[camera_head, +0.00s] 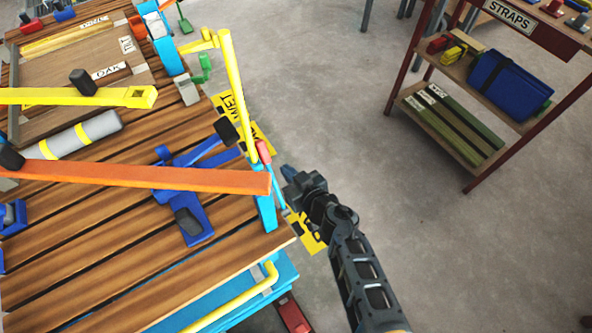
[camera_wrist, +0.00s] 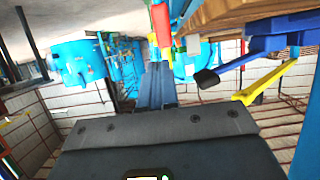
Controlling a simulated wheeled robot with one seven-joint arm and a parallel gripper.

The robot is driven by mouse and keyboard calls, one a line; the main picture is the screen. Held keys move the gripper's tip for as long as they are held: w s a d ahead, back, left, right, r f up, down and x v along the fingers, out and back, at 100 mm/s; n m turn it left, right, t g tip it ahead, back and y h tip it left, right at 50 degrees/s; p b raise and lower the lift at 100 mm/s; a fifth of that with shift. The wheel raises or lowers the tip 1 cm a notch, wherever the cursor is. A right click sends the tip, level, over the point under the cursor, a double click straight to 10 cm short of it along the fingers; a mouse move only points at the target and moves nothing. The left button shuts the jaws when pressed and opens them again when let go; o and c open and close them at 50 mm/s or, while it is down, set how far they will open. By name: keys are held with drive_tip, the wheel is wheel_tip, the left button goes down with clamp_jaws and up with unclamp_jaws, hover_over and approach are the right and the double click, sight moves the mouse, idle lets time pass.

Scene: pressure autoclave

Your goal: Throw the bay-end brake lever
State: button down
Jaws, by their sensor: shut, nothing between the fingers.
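A lever with a red grip (camera_head: 264,152) and a light blue stem stands at the right end of the slatted wooden deck (camera_head: 120,245). I take it for the brake lever, though no label on it is readable. Its red grip also shows in the wrist view (camera_wrist: 161,24), just beyond my fingertips. My gripper (camera_head: 288,172) is shut and empty, just right of the lever, with its fingers pointing up and left. In the wrist view the closed blue fingers (camera_wrist: 156,80) point toward the red grip. I cannot tell whether they touch the lever.
An orange beam (camera_head: 140,178) ends just left of the lever. A yellow post (camera_head: 236,90) rises behind it. A blue bracket with a dark pad (camera_head: 188,222) lies on the deck. A strap shelf (camera_head: 470,95) stands at the upper right. The grey floor between is clear.

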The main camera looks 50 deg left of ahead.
drive_tip(key=shift+p+v, duration=0.85)
drive_tip(key=shift+v, duration=0.8)
drive_tip(key=shift+r, duration=0.1)
